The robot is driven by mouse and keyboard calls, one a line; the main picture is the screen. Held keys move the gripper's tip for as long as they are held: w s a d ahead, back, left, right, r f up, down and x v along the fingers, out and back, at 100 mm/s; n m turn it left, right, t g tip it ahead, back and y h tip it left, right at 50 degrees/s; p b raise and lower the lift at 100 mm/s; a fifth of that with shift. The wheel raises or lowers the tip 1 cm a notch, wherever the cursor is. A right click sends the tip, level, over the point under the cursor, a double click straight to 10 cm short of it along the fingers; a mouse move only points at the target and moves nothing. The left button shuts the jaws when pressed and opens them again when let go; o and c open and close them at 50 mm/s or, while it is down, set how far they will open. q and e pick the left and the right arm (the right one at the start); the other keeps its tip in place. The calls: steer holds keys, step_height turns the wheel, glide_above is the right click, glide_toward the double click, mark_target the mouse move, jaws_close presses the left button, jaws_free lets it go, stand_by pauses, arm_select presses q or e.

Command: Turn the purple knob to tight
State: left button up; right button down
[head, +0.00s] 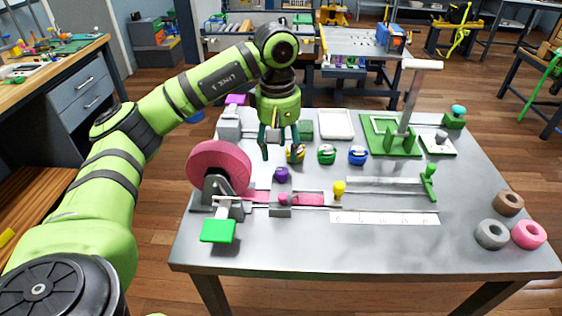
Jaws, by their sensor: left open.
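The purple knob (281,174) is a small round knob on the grey table, left of the middle, just right of the big pink roll. My left gripper (279,156) points down with its fingers apart. In the picture it is just above and behind the knob, with nothing seen between its fingers. I cannot tell the exact gap to the knob or any mark for tight. My right gripper is not in view.
The pink roll (219,168) stands left of the knob. A yellow item (297,154), a green one (326,154) and a blue one (358,155) stand behind. A pink strap (308,199) runs in front. Loose rolls lie at the right (528,234).

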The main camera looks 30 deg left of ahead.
mark_target(280, 170)
arm_select(q)
step_height(280, 170, up, 6)
steer(key=shift+s+f, duration=0.1)
stand_by(0.6)
